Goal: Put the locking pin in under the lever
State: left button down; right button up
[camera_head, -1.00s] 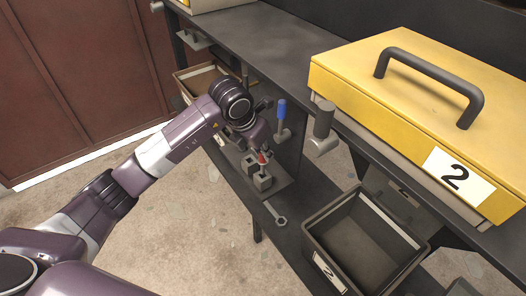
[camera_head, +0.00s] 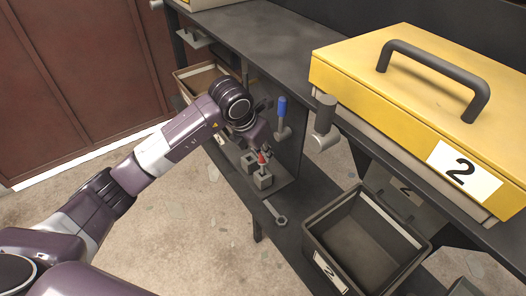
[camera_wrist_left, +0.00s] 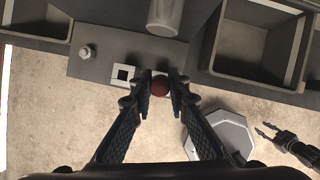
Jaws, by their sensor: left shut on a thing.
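The locking pin has a red knob (camera_head: 262,159), which also shows in the wrist view (camera_wrist_left: 160,87). My left gripper (camera_wrist_left: 159,86) is shut on this knob. The pin's shaft is hidden below the knob and fingers. In the head view the knob is right above a small grey block (camera_head: 262,181) on the lower shelf; I cannot tell whether the shaft is inside it. A second grey block with a square opening (camera_wrist_left: 123,74) stands beside it. A blue-handled lever (camera_head: 282,108) stands upright behind the blocks.
A yellow case (camera_head: 345,92) is on the bench above. A dark two-pronged part, perhaps my right gripper (camera_wrist_left: 266,132), shows at the wrist view's right.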

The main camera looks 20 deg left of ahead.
aim_at(262, 161)
pick_arm(q)
jog(key=shift+f+b, duration=0.55)
jog(key=shift+f, duration=0.2)
jog(key=shift+f, duration=0.3)
jog(key=shift+f+b, duration=0.75)
jog(key=shift+b, duration=0.15)
jog(key=shift+f, duration=0.2)
jog(key=shift+f+b, duration=0.4)
jog(key=shift+b, duration=0.2)
jog(key=c, duration=1.8)
grip_release()
jog(key=shift+o, duration=0.2)
